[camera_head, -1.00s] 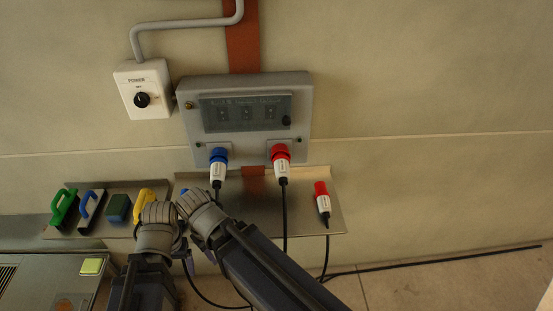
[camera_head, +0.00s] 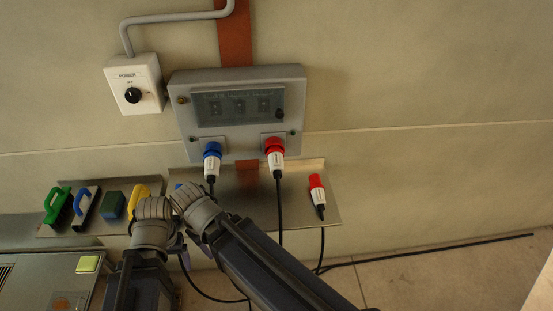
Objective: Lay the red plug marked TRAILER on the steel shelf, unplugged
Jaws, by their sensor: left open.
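One red plug (camera_head: 275,155) with a white body sits in the right socket under the grey box (camera_head: 185,120), its black cable hanging down. A second red plug (camera_head: 317,193) with a white body lies on the right part of the steel shelf (camera_head: 333,212), apart from the box. The labels on both are too small to read, so I cannot tell which is marked TRAILER. My left gripper (camera_head: 154,208) is open, over the shelf's left part and well left of both red plugs; its fingertips are hardly visible. My right arm reaches up beside it; its jaws do not show clearly.
A blue plug (camera_head: 212,160) sits in the left socket. A white POWER switch box (camera_head: 135,84) is on the wall. Green, blue and yellow-handled tools (camera_head: 57,205) lie on the left shelf. Cables hang below the shelf. The shelf between the plugged red plug and the lying one looks clear.

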